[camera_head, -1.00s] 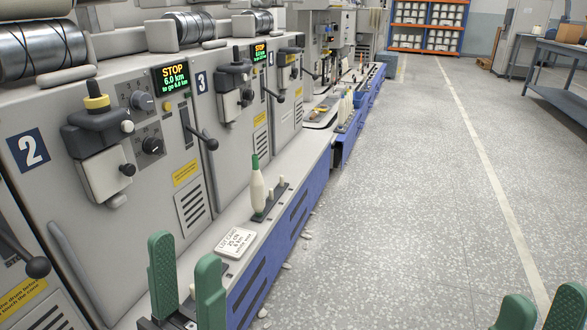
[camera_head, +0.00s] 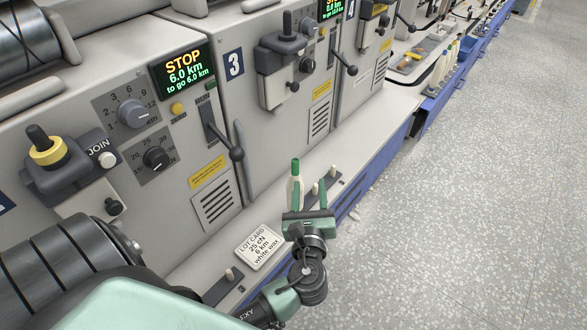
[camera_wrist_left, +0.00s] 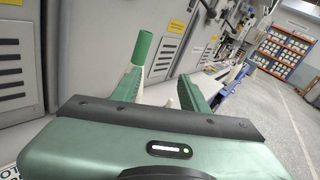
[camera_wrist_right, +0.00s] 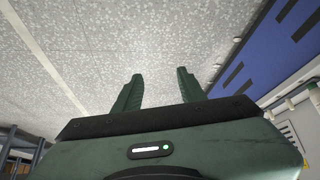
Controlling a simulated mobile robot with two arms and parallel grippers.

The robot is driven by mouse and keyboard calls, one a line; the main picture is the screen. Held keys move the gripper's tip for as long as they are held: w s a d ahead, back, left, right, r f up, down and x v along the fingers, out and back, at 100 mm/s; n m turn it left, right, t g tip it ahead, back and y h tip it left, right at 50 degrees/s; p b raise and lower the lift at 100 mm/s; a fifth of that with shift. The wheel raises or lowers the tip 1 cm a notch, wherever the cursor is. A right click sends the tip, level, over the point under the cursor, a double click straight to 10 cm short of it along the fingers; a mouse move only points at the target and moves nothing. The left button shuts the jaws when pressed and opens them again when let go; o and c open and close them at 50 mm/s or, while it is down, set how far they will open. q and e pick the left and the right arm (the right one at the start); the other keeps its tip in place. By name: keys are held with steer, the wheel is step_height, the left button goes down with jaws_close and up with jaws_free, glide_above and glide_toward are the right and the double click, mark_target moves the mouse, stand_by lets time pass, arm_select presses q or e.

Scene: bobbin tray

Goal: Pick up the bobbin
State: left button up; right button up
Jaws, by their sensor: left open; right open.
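The bobbin (camera_head: 295,188), white with a green top, stands upright on the ledge in front of the machine. My left gripper (camera_head: 308,208) is open and close to it in the head view, hiding its lower part. In the left wrist view, the bobbin's green top (camera_wrist_left: 142,48) rises beyond the left-hand finger of my left gripper (camera_wrist_left: 160,88); that finger hides much of its body. I cannot tell whether they touch. My right gripper (camera_wrist_right: 155,85) is open and empty above the speckled floor in the right wrist view.
A lot card (camera_head: 259,247) lies on the ledge left of the bobbin. Short pegs (camera_head: 333,172) stand just beyond it. The machine front (camera_head: 285,150) with levers and knobs rises behind. The floor (camera_head: 470,220) to the right is clear.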

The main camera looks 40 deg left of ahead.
mark_target(294, 160)
arm_select(q)
steer(key=a+y, duration=0.1)
steer(key=a+r+y, duration=0.1)
steer(key=a, duration=0.1)
steer(key=shift+s+a+r+m+g, duration=0.2)
steer(key=shift+m+g, duration=0.1)
steer(key=shift+g, duration=0.1)
steer(key=b+x, duration=0.1)
steer(key=x, duration=0.6)
steer(key=shift+b, duration=0.3)
steer(key=shift+w+a+r, duration=0.1)
jaws_close()
arm_select(e)
steer(key=w+a+r+t, duration=0.2)
steer(key=w, duration=0.4)
steer(key=shift+a+r+t+y, duration=0.15)
steer(key=shift+r+t+y, duration=0.25)
